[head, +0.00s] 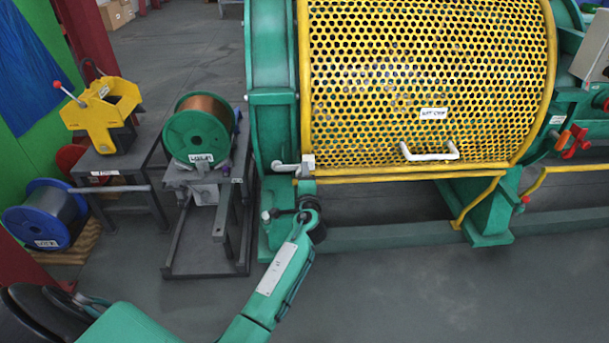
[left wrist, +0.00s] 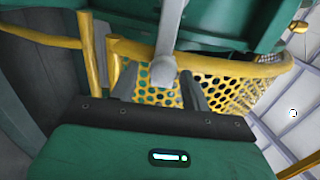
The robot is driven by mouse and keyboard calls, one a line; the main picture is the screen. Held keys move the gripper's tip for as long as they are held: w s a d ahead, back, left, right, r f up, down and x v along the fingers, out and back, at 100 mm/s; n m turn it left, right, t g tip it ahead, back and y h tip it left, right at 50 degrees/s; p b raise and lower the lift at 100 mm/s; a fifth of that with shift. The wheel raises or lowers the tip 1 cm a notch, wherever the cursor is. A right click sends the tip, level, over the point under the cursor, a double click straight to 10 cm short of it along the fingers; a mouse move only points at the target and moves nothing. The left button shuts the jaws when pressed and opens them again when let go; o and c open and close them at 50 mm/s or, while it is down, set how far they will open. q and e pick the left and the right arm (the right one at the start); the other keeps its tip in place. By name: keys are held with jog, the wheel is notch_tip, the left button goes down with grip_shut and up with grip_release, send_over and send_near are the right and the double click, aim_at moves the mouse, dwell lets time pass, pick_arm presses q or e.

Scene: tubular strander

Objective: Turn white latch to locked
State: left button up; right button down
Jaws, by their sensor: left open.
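The white latch (head: 287,167) is a small pale handle at the lower left corner of the yellow perforated guard (head: 425,70), lying roughly level and pointing left. My left gripper (head: 306,181) is just below the latch's right end in the head view. In the left wrist view the latch (left wrist: 167,45) is a pale grey bar running down from the top edge. Its lower end lies between the two spread fingers of my left gripper (left wrist: 161,84). The gripper is open; I cannot tell whether a finger touches the latch. My right gripper is not in view.
The guard has a white handle (head: 430,153) and a yellow lower rail. A green frame (head: 272,110) stands left of the latch. A green spool of copper wire (head: 197,135) sits on a stand further left. The floor in front is clear.

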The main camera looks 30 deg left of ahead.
pick_arm(q)
jog(key=v, duration=1.2)
jog(key=shift+s+p, duration=0.3)
jog(key=shift+s, duration=0.1)
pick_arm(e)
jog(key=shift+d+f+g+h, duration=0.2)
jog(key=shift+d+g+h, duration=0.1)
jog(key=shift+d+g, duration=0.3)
pick_arm(q)
jog(key=shift+d, duration=0.15)
